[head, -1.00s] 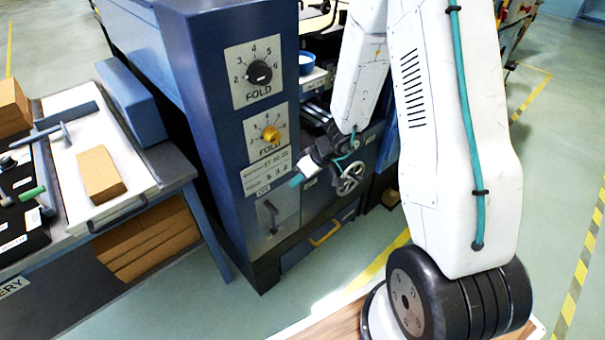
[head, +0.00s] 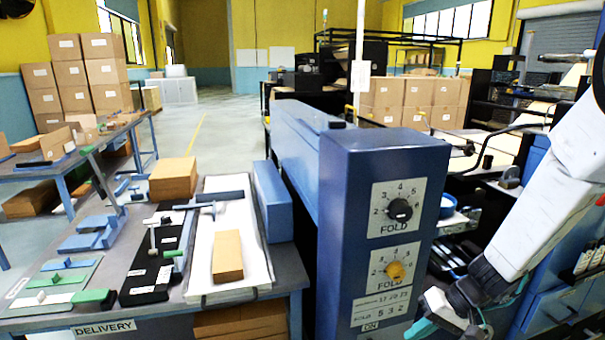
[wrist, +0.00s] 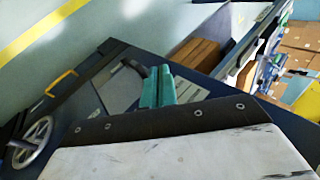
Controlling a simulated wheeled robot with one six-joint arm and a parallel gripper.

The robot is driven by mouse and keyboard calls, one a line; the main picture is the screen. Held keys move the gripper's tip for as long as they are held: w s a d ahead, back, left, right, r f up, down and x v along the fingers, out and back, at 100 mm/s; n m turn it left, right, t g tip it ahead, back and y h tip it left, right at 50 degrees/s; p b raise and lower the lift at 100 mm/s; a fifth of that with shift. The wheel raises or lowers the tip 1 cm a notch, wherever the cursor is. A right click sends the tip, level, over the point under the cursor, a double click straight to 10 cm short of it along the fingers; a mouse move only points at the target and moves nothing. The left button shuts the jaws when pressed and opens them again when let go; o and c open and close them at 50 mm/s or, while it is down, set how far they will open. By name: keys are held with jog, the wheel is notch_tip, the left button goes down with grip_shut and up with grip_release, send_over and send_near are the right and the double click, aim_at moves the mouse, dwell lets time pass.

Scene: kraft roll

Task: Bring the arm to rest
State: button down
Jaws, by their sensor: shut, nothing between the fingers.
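My gripper (head: 432,322) shows at the lower right of the head view, beside the blue folding machine (head: 340,240) and just in front of its lower right side. Its teal fingers are together and empty; they also show in the wrist view (wrist: 158,88). My white arm comes down to it from the right edge. The machine's front carries a black fold dial (head: 400,210), a yellow fold dial (head: 395,271) and a label plate below them. In the wrist view a handwheel (wrist: 32,142) and a yellow handle (wrist: 62,82) lie to the left of the fingers.
The delivery table (head: 290,283) stands left of the machine with a kraft block (head: 228,255), tools and a blue block (head: 272,201). Another table (head: 150,135) stands at the far left. Stacked cartons (head: 82,75) are at the back. Open floor (head: 215,135) runs between.

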jog(key=s+d+r+h, duration=0.1)
jog(key=s+r+h, duration=0.6)
jog(key=s+r, duration=1.3)
notch_tip(320, 180, up, 3)
jog(key=shift+s+d+r+t, duration=0.15)
jog(key=shift+d+t, duration=0.1)
jog(key=shift+t, duration=0.15)
